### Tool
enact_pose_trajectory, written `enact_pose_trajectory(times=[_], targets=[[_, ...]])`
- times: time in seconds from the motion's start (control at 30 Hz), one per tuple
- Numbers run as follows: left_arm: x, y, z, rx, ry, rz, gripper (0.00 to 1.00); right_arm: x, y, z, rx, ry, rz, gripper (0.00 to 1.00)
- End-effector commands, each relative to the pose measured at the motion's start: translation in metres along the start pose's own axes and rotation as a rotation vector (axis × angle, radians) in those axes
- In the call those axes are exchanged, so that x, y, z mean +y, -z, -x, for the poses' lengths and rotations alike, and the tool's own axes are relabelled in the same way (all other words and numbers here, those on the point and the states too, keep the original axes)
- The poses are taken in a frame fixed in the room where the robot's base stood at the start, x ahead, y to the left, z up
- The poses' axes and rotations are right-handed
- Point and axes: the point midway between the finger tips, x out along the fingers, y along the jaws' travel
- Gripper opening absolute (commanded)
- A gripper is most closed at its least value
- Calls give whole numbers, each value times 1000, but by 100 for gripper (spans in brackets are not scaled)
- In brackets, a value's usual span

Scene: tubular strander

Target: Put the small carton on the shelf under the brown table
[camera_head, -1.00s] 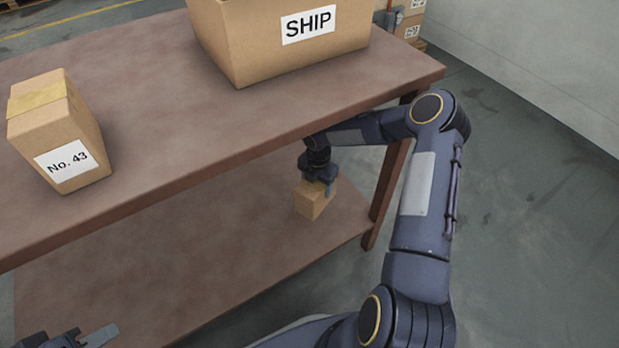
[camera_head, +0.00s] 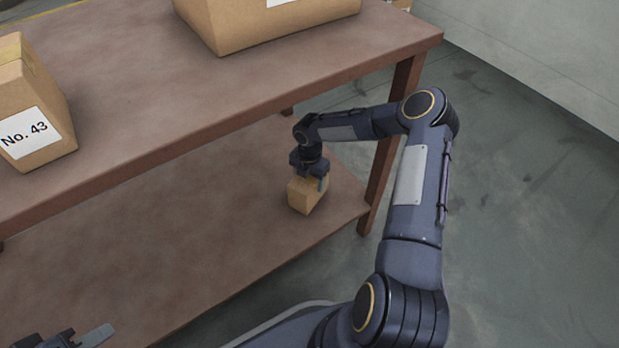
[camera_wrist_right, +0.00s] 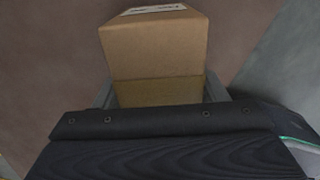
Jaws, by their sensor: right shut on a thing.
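The small carton (camera_head: 306,196) is at the right part of the lower shelf (camera_head: 190,235) of the brown table (camera_head: 240,90). My right gripper (camera_head: 312,178) is shut on it from above. Whether the carton's underside touches the shelf is hard to tell. In the right wrist view the carton (camera_wrist_right: 155,60) sits between the fingers, with part of a white label at its far edge. My left gripper (camera_head: 80,338) shows only partly at the bottom left edge; its jaw state is unclear.
A carton marked No. 43 (camera_head: 35,105) stands on the tabletop at left, and a larger box (camera_head: 260,22) stands at the back. The shelf's middle and left are bare.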

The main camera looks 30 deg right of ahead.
Motion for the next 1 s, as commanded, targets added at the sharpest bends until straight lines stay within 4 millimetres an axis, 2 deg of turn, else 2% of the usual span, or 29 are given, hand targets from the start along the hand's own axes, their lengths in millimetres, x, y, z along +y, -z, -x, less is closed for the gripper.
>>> enact_pose_trajectory(times=[0.4,1.0], targets=[[0,0,0,0,0,0,33,0,0,0,-1,-1,0,23],[-3,-3,-7,0,0,0,33,1,0,-12,-1,-1,1,23]])
